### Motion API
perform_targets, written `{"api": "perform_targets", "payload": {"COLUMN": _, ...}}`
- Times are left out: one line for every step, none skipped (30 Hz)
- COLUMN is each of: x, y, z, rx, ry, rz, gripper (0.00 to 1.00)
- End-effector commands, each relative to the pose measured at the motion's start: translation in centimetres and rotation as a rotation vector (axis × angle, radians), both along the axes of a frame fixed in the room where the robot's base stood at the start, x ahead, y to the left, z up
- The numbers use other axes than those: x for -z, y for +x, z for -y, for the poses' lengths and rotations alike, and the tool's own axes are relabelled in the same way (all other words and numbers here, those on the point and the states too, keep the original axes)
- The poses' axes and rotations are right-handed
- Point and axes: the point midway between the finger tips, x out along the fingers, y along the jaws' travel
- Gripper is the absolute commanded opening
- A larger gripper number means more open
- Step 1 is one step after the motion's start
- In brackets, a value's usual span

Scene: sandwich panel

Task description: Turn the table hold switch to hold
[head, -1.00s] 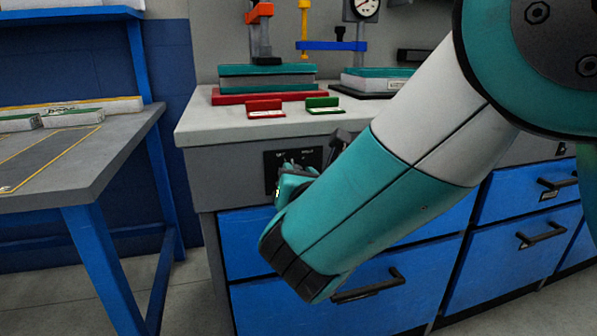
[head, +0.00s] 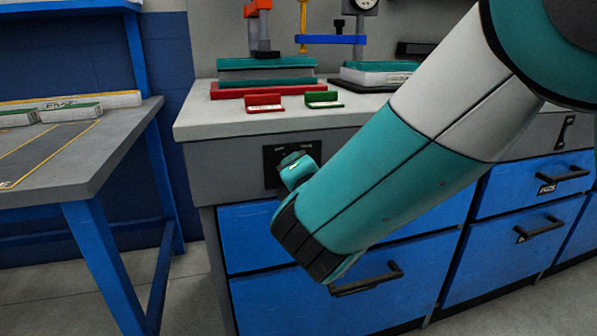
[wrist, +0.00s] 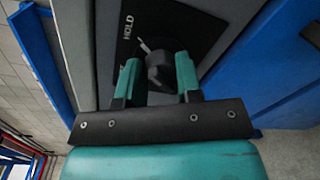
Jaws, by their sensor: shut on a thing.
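The table hold switch is a dark knob (wrist: 157,58) on a black plate (wrist: 190,22) in the wrist view. The plate has a white HOLD label; a second label is mostly hidden by a finger. A pale pointer mark on the knob points toward HOLD. My gripper (wrist: 158,75) has its teal fingers on both sides of the knob and is shut on it. In the head view the plate (head: 270,172) is on the grey front edge of the bench, and my gripper and wrist cover the knob.
Blue drawers (head: 247,240) with dark handles lie under the bench top (head: 215,122). Red (head: 265,103) and green (head: 322,99) card holders stand on the bench, with a clamp press behind. A grey side table (head: 115,140) stands left, across a floor gap.

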Motion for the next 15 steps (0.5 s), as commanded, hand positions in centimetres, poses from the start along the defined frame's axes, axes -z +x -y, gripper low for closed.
{"api": "perform_targets", "payload": {"x": 0.09, "y": 0.00, "z": 0.05, "rx": 0.001, "ry": 0.013, "rz": -0.006, "gripper": 0.09}}
{"api": "perform_targets", "payload": {"x": 0.09, "y": 0.00, "z": 0.06, "rx": 0.001, "ry": 0.020, "rz": -0.008, "gripper": 0.09}}
{"api": "perform_targets", "payload": {"x": 0.10, "y": 0.00, "z": 0.05, "rx": 0.000, "ry": 0.027, "rz": -0.010, "gripper": 0.09}}
{"api": "perform_targets", "payload": {"x": 0.10, "y": 0.00, "z": 0.05, "rx": 0.001, "ry": 0.032, "rz": -0.012, "gripper": 0.09}}
{"api": "perform_targets", "payload": {"x": 0.09, "y": 0.00, "z": 0.06, "rx": 0.001, "ry": 0.037, "rz": -0.013, "gripper": 0.09}}
{"api": "perform_targets", "payload": {"x": 0.09, "y": 0.00, "z": 0.06, "rx": 0.000, "ry": 0.042, "rz": -0.015, "gripper": 0.09}}
{"api": "perform_targets", "payload": {"x": 0.09, "y": 0.00, "z": 0.06, "rx": 0.001, "ry": 0.046, "rz": -0.016, "gripper": 0.09}}
{"api": "perform_targets", "payload": {"x": 0.09, "y": 0.00, "z": 0.06, "rx": 0.001, "ry": 0.048, "rz": -0.016, "gripper": 0.09}}
{"api": "perform_targets", "payload": {"x": 0.09, "y": 0.00, "z": 0.06, "rx": 0.001, "ry": 0.049, "rz": -0.017, "gripper": 0.09}}
{"api": "perform_targets", "payload": {"x": 0.09, "y": 0.00, "z": 0.06, "rx": 0.001, "ry": 0.050, "rz": -0.017, "gripper": 0.09}}
{"api": "perform_targets", "payload": {"x": 0.09, "y": 0.00, "z": 0.06, "rx": 0.001, "ry": 0.050, "rz": -0.017, "gripper": 0.09}}
{"api": "perform_targets", "payload": {"x": 0.09, "y": 0.00, "z": 0.06, "rx": 0.001, "ry": 0.051, "rz": -0.017, "gripper": 0.09}}
{"api": "perform_targets", "payload": {"x": 0.09, "y": 0.00, "z": 0.06, "rx": 0.001, "ry": 0.051, "rz": -0.017, "gripper": 0.09}}
{"api": "perform_targets", "payload": {"x": 0.09, "y": 0.00, "z": 0.06, "rx": 0.001, "ry": 0.051, "rz": -0.017, "gripper": 0.09}}
{"api": "perform_targets", "payload": {"x": 0.09, "y": 0.00, "z": 0.06, "rx": 0.001, "ry": 0.051, "rz": -0.017, "gripper": 0.09}}
